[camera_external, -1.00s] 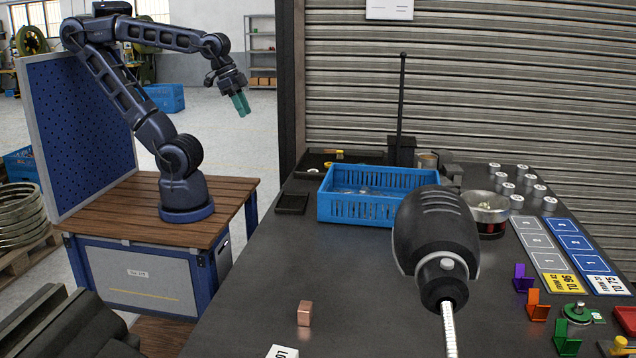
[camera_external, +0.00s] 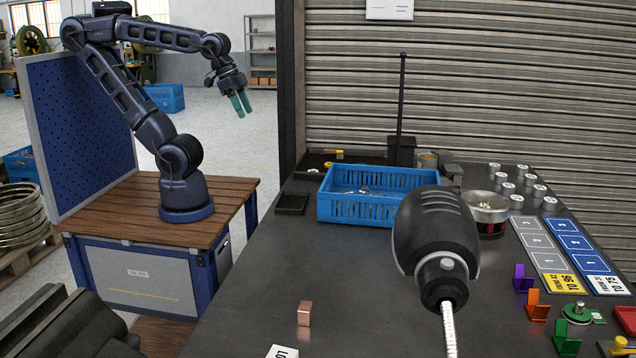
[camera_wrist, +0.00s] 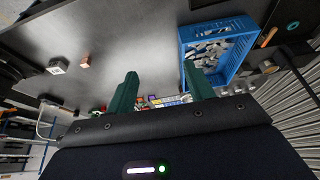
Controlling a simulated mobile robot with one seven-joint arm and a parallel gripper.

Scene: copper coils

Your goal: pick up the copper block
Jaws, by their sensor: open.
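The copper block (camera_external: 304,313) is a small cube lying on the dark table near its front left part. It also shows in the wrist view (camera_wrist: 86,61), at the upper left, left of both fingers. My gripper (camera_external: 241,104) has teal fingers and hangs in the air at the upper left of the external view, well apart from the block. In the wrist view my gripper (camera_wrist: 160,75) is open, with nothing between its fingers.
A blue crate (camera_external: 352,211) with small metal parts stands farther back on the table. A white labelled block (camera_external: 282,352) is near the copper block. A dark tool (camera_external: 436,235) hangs at the right foreground. Coloured holders and metal cylinders are at right. Table around the copper block is mostly clear.

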